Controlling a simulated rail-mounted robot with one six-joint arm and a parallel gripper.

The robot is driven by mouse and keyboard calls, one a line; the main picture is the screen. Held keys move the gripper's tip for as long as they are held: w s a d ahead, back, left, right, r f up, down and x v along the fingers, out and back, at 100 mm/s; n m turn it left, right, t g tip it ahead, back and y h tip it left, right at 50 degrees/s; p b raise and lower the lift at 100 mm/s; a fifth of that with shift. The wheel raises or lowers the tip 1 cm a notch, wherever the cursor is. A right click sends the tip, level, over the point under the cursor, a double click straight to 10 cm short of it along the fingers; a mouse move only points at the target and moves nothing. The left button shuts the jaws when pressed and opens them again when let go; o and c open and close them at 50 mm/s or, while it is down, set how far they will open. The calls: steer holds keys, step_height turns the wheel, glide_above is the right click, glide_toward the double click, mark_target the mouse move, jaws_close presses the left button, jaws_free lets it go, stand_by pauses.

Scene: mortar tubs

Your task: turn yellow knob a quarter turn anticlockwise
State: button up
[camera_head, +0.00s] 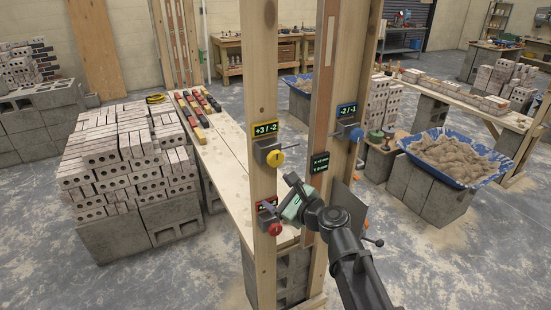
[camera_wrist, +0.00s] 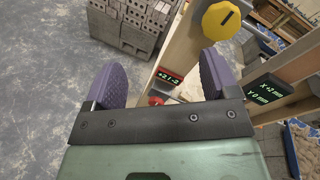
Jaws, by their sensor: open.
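In the wrist view the yellow knob (camera_wrist: 221,20) shows a dark mark line and stands beyond the right finger. My gripper (camera_head: 291,201) is below and slightly right of the yellow knob, near the red knob (camera_head: 275,229). In the wrist view my gripper (camera_wrist: 162,82) has its two purple pads wide apart with nothing between them. The red knob's top shows in the wrist view (camera_wrist: 157,100), partly hidden by the gripper body.
A blue knob (camera_head: 356,134) is on the right post (camera_head: 345,100). Stacked bricks (camera_head: 125,155) stand at left, and a sand-filled blue tub (camera_head: 455,158) at right. The floor in front is free.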

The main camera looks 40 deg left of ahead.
mark_target(277, 159)
steer(key=w+d+r+m+t, duration=0.15)
steer(key=w+m+t, duration=0.35)
steer(key=m, duration=0.6)
steer(key=x, duration=1.1)
steer(key=shift+a+r, duration=0.15)
steer(key=shift+r, duration=0.05)
steer(key=c, duration=0.9)
steer(key=shift+n, duration=0.3)
